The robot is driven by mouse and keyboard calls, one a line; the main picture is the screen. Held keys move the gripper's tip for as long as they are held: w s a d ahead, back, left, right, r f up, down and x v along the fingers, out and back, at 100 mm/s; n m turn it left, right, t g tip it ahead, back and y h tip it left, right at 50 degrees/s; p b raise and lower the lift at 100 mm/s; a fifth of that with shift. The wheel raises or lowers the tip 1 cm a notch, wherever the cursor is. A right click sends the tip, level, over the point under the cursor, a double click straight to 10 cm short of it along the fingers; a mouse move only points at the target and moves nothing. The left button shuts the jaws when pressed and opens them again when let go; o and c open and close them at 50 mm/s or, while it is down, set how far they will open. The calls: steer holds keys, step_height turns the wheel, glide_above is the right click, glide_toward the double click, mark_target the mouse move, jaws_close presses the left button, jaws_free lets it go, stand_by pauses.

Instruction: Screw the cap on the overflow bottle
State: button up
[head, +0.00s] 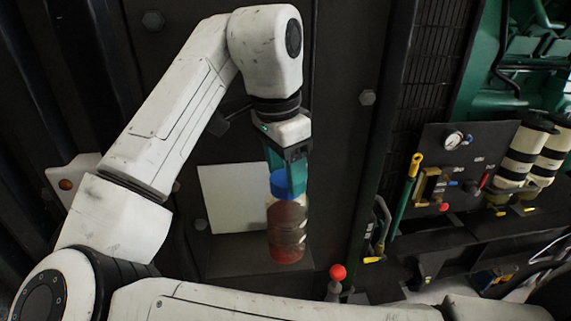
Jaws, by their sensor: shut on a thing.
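The overflow bottle (286,226) is clear with reddish-brown contents and stands upright below my gripper, in front of a dark panel. A blue cap (280,184) sits at the top of the bottle. My gripper (286,170) points down from above with teal fingers and is shut on the blue cap. The fingers partly cover the cap, and I cannot tell whether its thread is engaged with the bottle neck.
A white sheet (226,197) is on the dark panel behind the bottle. A red ball knob (337,272) stands just right of the bottle's base. Further right are a yellow-tipped green lever (409,185), a gauge (452,140) and striped cylinders (524,155).

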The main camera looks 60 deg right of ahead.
steer(key=o, duration=1.1)
steer(key=shift+c, duration=0.5)
